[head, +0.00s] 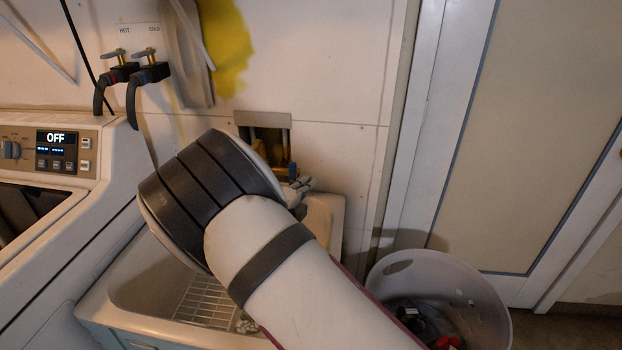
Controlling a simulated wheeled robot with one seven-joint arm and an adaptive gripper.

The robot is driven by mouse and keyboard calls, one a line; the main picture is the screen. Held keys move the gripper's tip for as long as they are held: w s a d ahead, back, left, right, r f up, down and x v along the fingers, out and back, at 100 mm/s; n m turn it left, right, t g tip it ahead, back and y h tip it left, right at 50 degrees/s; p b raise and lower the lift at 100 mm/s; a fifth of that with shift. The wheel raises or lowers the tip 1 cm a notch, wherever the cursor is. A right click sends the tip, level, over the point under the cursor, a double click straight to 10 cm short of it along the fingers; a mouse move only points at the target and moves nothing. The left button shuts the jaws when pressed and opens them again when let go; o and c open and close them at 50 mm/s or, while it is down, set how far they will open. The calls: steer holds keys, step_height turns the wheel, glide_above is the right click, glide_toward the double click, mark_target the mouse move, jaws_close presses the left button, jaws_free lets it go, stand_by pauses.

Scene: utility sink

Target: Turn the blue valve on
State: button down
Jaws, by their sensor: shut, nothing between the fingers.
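A recessed box (262,121) is set in the wall above the sink, with pipes inside it. A small blue part (293,169) shows at its lower right, next to yellowish metal; it looks like the blue valve, but it is too small and covered to tell its position. My gripper (307,185) is just below and right of that blue part, mostly hidden behind my arm. It is shut with nothing in it. I cannot tell whether it touches the valve.
The sink (140,290) lies under my arm, with a wire rack (206,300) inside. A washing machine (45,215) stands left. Hot and cold taps (150,70) with black hoses are on the upper left wall. A white bin (440,285) stands right, near a door (540,140).

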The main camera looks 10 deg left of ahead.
steer(key=v, duration=0.7)
steer(key=shift+d, duration=0.2)
steer(key=shift+s, duration=0.1)
steer(key=s+d+r+m+g+h+p, duration=0.1)
steer(key=s+d+r+m+g, duration=0.2)
steer(key=d+m, duration=0.4)
steer(key=s+d+r+m+g+h, duration=0.2)
steer(key=d+r+m+g, duration=0.3)
steer(key=d, duration=0.4)
steer(key=s+d+r+m+g+h+p, duration=0.1)
steer(key=s+d+r+m+g, duration=0.1)
steer(key=d+r+m, duration=0.4)
steer(key=s+d+r+m+g+y, duration=0.2)
steer(key=s+d+m+g+y, duration=0.15)
steer(key=s+d+m, duration=0.7)
steer(key=s+a+r+m+y+p, duration=0.1)
steer(key=s+r+m+y, duration=0.2)
steer(key=s+m, duration=0.7)
steer(key=s+a+r+m+t+y+p, duration=0.1)
steer(key=s+m+y, duration=0.3)
steer(key=s+m, duration=0.6)
steer(key=shift+s+r, duration=0.7)
steer(key=shift+r, duration=0.2)
